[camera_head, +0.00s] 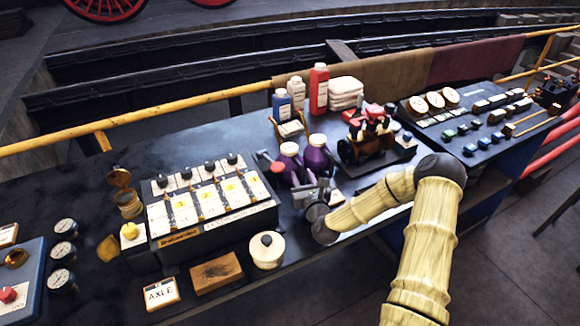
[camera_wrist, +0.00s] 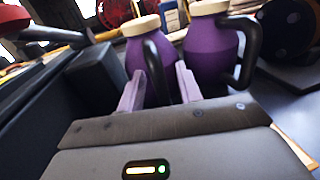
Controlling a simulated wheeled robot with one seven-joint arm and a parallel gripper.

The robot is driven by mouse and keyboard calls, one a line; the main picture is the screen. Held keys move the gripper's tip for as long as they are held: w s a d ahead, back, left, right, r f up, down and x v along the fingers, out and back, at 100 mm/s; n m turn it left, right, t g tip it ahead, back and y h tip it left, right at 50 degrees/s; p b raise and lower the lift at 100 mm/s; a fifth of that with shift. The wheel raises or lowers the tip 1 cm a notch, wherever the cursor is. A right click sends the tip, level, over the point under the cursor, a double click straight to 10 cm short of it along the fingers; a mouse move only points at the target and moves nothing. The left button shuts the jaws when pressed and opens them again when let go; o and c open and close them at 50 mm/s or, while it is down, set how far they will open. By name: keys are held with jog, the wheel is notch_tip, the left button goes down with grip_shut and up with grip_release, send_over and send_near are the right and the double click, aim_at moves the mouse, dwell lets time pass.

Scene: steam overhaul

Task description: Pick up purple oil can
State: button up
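Two purple oil cans with cream lids and black handles stand side by side on the dark bench. The left can (camera_head: 290,165) also shows in the wrist view (camera_wrist: 134,52), and the right can (camera_head: 317,158) stands close beside it in the wrist view (camera_wrist: 207,50). My gripper (camera_wrist: 159,69) is open, its two fingers pointing at the left can. That can's black handle (camera_wrist: 156,62) appears between the fingers; I cannot tell whether they touch it. In the head view my gripper (camera_head: 308,187) is low in front of both cans and partly hides them.
A labelled rack (camera_head: 215,220) of white cards stands left of the cans. A red bottle (camera_head: 318,90) and white towels (camera_head: 345,92) are behind. A small engine model (camera_head: 368,140) stands at right. A cream lidded pot (camera_head: 266,251) sits at the front edge.

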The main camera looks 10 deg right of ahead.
grip_shut()
jog(key=shift+r, duration=0.1)
jog(key=shift+r, duration=0.1)
notch_tip(320, 180, up, 18)
dwell(0.5)
dwell(0.4)
